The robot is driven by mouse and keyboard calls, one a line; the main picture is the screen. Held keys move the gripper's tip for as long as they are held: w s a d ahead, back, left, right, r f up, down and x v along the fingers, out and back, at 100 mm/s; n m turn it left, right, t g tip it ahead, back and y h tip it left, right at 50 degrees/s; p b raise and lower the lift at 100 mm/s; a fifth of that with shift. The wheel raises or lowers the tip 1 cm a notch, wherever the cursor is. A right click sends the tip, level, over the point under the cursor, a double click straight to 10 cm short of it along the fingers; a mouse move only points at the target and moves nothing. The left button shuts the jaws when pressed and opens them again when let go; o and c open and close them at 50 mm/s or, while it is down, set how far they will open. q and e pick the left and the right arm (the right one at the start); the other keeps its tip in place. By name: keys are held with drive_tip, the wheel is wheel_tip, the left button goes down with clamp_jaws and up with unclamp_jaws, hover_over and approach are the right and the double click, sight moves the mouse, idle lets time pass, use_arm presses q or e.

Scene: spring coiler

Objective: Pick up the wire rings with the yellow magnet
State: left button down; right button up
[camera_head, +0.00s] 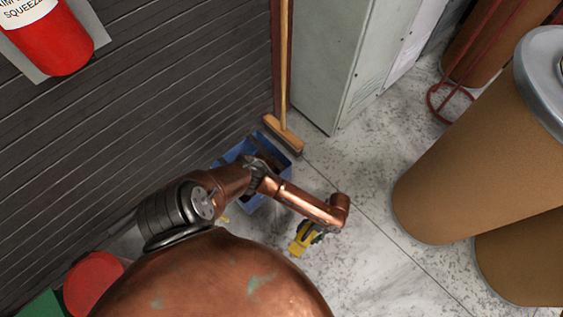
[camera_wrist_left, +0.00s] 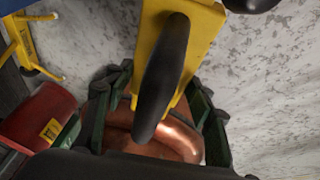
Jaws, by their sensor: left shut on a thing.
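My left gripper (camera_head: 315,231) reaches down over the concrete floor at the end of the copper arm. It is shut on the yellow magnet (camera_head: 299,243). In the left wrist view the magnet (camera_wrist_left: 193,40) is a yellow block with a black handle (camera_wrist_left: 165,75). The handle lies between the dark green fingers of the left gripper (camera_wrist_left: 155,100). I cannot make out any wire rings in either view. My right gripper is not in view.
A blue bin (camera_head: 277,190) stands behind my left arm, partly hidden by it. A broom (camera_head: 283,130) leans by a grey locker (camera_head: 345,60). Large brown drums (camera_head: 470,150) stand on the right. The floor (camera_head: 375,265) between magnet and drums is clear.

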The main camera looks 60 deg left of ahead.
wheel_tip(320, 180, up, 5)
drive_tip(key=b, duration=0.2)
use_arm(q)
drive_tip(key=s+f+m+y+b, duration=0.1)
drive_tip(key=s+f+m, duration=0.2)
drive_tip(key=f, duration=0.3)
drive_tip(key=s+f+m+t+y+b, duration=0.1)
drive_tip(key=s+f+m+b, duration=0.1)
drive_tip(key=s+f+m, duration=0.2)
drive_tip(key=s+a+f+m+t+y+b, duration=0.1)
drive_tip(key=s+f+m, duration=0.3)
drive_tip(key=f, duration=0.5)
drive_tip(key=shift+s+f+y+b, duration=0.1)
drive_tip(key=shift+s+y+b, duration=0.45)
drive_tip(key=shift+s, duration=0.7)
drive_tip(key=shift+w+f+b, duration=0.1)
drive_tip(key=shift+f+b, duration=0.3)
drive_tip(key=shift+b, duration=0.05)
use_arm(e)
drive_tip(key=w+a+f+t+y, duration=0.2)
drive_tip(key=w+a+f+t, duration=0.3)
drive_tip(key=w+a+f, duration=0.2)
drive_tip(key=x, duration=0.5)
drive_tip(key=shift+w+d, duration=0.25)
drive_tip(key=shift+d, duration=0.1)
use_arm(q)
drive_tip(key=shift+w, duration=0.1)
